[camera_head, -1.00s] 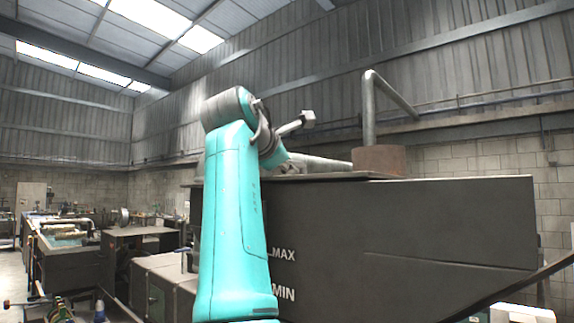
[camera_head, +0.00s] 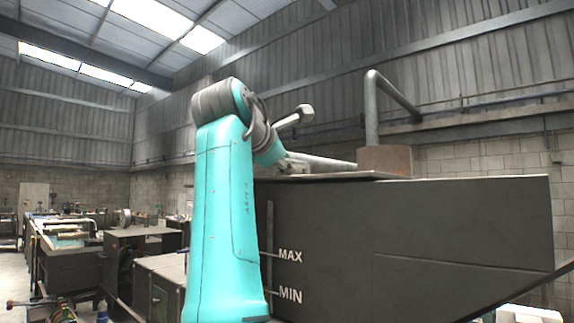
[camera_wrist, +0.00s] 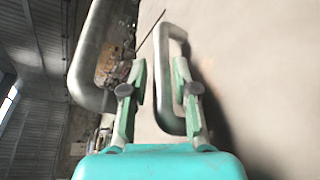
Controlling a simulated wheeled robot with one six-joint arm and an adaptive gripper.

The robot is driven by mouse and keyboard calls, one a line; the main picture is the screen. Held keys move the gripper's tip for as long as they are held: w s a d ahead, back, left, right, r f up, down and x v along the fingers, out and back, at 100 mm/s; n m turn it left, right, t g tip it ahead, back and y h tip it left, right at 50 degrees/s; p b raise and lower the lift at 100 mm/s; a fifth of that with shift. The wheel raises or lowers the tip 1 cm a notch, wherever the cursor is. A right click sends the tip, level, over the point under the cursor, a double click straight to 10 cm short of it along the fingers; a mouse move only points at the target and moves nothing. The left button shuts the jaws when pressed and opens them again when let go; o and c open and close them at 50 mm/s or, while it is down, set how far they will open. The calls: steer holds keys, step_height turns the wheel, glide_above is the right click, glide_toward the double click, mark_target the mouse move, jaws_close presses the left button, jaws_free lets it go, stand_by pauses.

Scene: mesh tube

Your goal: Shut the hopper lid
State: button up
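The hopper (camera_head: 410,225) is a dark grey box with MAX and MIN marks on its front. A thin flat plate (camera_head: 345,178) shows edge-on along its top. In the wrist view a broad pale flat surface, seemingly the lid (camera_wrist: 250,60), fills the right side. A grey loop handle (camera_wrist: 166,100) stands on it. My gripper (camera_wrist: 160,68) has its two fingers apart, with one bar of the handle appearing between them and a gap beside it. I cannot tell whether they touch. In the head view my arm hides most of the gripper. How far the lid stands open is unclear.
A rusty collar (camera_head: 384,160) with a bent grey pipe (camera_head: 371,105) rises from the hopper top, close to my arm. The pipe and collar also show left of my fingers in the wrist view (camera_wrist: 88,60). Benches with machines (camera_head: 70,260) stand at the left.

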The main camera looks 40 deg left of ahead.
steer(key=v, duration=0.9)
steer(key=shift+s+r, duration=0.15)
steer(key=shift+s, duration=0.2)
